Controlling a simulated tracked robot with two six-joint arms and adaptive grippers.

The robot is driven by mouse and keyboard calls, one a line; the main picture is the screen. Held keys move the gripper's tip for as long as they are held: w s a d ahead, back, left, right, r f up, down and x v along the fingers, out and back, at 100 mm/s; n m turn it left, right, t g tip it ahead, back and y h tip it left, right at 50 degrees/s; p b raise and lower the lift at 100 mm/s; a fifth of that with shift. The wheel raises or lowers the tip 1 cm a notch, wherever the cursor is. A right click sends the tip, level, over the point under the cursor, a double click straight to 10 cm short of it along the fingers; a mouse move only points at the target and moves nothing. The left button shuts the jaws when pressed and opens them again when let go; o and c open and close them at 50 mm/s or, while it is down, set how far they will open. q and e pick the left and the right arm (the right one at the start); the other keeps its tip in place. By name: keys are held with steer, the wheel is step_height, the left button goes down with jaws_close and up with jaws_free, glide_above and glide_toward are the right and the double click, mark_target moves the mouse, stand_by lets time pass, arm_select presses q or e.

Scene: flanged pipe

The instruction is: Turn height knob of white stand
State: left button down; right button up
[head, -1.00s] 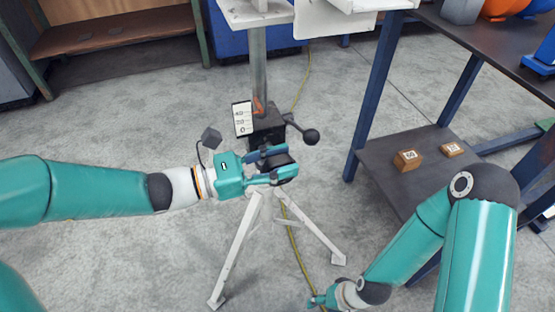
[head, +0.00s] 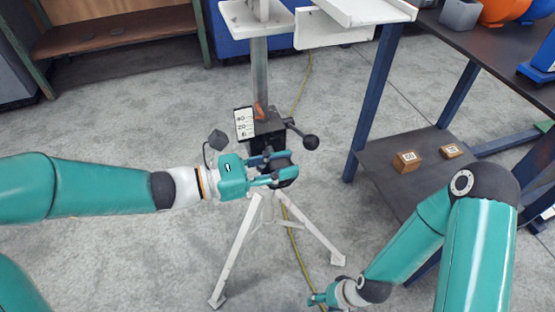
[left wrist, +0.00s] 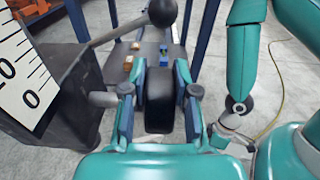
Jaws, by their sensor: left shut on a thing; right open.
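The white stand has a tripod base (head: 237,250), a grey post (head: 260,75) and a white top tray (head: 262,17). A black housing (head: 268,127) on the post carries a white scale card (head: 244,124) with an orange pointer (head: 260,111) beside it. My left gripper (head: 275,168) is shut on the black height knob (head: 285,172) in front of the housing. In the left wrist view the knob (left wrist: 160,100) sits between both fingers. My right gripper (head: 318,299) is open and empty, low above the floor near the front right leg.
A black ball-ended lever (head: 310,141) sticks out right of the housing, close above my left gripper. A dark workbench (head: 493,55) with blue legs stands right, small wooden blocks (head: 407,161) on its lower shelf. A yellow cable (head: 298,252) runs on the floor. The left floor is clear.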

arm_select(q)
steer(key=y+p, duration=0.2)
steer(key=p, duration=0.3)
steer(key=d+g+y+p, duration=0.1)
steer(key=y+p, duration=0.1)
steer(key=p, duration=0.3)
steer(key=g+y+p, duration=0.1)
steer(key=y+p, duration=0.1)
steer(key=p, duration=0.4)
steer(key=shift+w+d+r+y, duration=0.15)
steer(key=shift+d+r+y, duration=0.15)
steer(key=shift+d+r, duration=0.05)
steer(key=y+p, duration=0.1)
steer(key=p, duration=0.5)
steer(key=f+g+y+p, duration=0.1)
steer(key=y+p, duration=0.1)
steer(key=p, duration=0.5)
steer(key=g+y+p, duration=0.1)
steer(key=y+p, duration=0.1)
steer(key=p, duration=0.4)
steer(key=shift+w+d+f+p, duration=0.2)
steer(key=shift+w+d+p, duration=0.1)
steer(key=shift+d+p, duration=0.1)
steer(key=shift+a+f+p, duration=0.1)
steer(key=shift+f+p, duration=0.2)
steer(key=shift+p, duration=0.5)
steer(key=c, duration=0.9)
jaws_free()
steer(key=shift+f, duration=0.1)
steer(key=shift+s, duration=0.1)
